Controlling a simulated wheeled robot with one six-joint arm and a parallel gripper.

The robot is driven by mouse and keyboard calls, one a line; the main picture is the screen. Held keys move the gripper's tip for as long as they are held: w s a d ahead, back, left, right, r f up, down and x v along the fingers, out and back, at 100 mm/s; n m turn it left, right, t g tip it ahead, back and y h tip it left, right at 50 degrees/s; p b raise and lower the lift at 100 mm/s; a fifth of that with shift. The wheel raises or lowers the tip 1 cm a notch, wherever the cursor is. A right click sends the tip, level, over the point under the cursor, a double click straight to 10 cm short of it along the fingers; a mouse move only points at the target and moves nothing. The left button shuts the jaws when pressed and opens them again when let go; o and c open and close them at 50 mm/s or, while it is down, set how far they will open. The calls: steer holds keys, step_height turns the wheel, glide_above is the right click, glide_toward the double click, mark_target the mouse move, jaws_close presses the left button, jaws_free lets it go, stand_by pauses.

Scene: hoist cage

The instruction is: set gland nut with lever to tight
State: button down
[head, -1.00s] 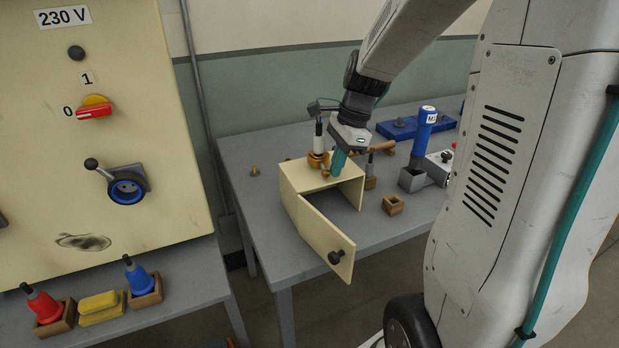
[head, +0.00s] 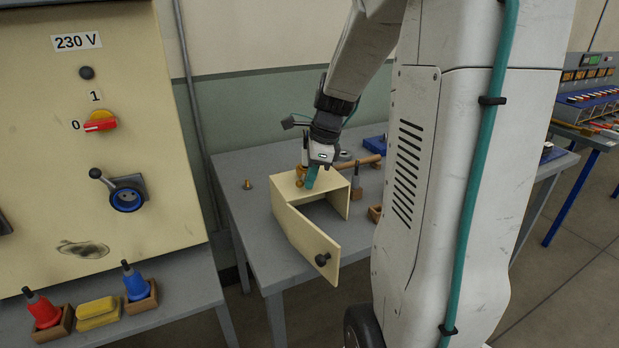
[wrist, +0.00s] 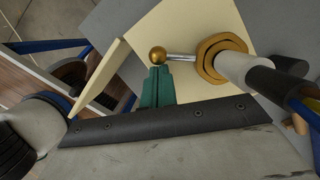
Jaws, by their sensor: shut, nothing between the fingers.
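The gland nut (wrist: 222,58) is a brass hexagonal collar around a pale and dark cylinder on top of a cream box. Its steel lever (wrist: 181,57) points left in the wrist view and ends in a brass ball (wrist: 158,55). My gripper (wrist: 156,72) has teal fingers, shut and empty, with the tips right beside the ball; I cannot tell whether they touch it. In the head view my gripper (head: 309,184) points down at the box top, next to the brass ball (head: 299,183). My wrist partly hides the nut there.
The cream box (head: 287,192) stands on a grey table (head: 250,222), its door (head: 308,245) swung open toward the front. A wooden block (head: 356,192) with a dark-tipped plug and a wooden handle (head: 362,162) lie to the right. A switch panel (head: 110,150) stands at left.

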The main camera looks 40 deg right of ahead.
stand_by(0.3)
steer(key=s+d+r, duration=0.4)
steer(key=r, duration=0.5)
steer(key=shift+s+d, duration=0.2)
steer(key=shift+s, duration=0.15)
stand_by(0.4)
